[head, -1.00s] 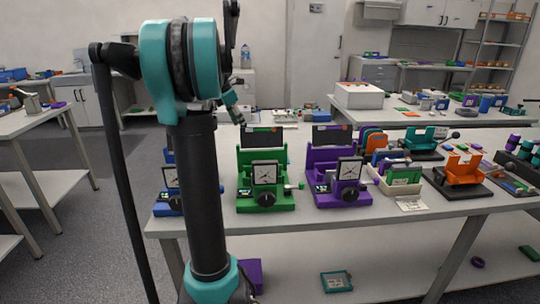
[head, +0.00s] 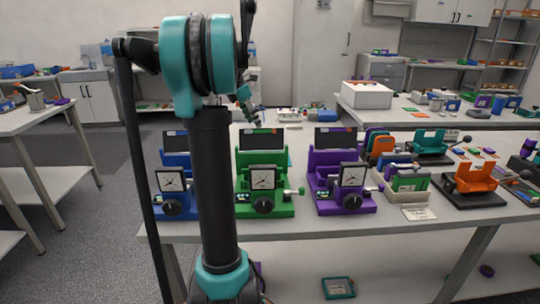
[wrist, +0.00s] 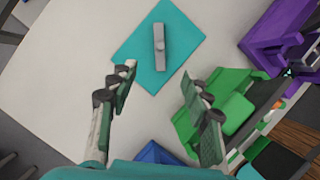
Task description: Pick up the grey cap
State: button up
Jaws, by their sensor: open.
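In the wrist view, a narrow grey piece (wrist: 160,46) with a small round bump on it, which looks like the grey cap, lies on a teal square mat (wrist: 188,27) on the pale bench. My gripper (wrist: 160,75) is open and empty. Its two dark fingers are spread wide, and the grey piece appears beyond the fingertips, roughly centred between them. In the head view my arm blocks part of the bench, and I cannot make out the grey piece there.
A green device (wrist: 222,112) is close to the right finger in the wrist view, with a purple device (wrist: 270,40) beyond it. A blue part (wrist: 155,153) shows below, between the fingers. The head view shows a blue device (head: 174,183) partly behind my arm.

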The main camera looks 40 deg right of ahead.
jog(key=x, duration=1.7)
jog(key=shift+w+f, duration=0.1)
jog(key=c, duration=1.1)
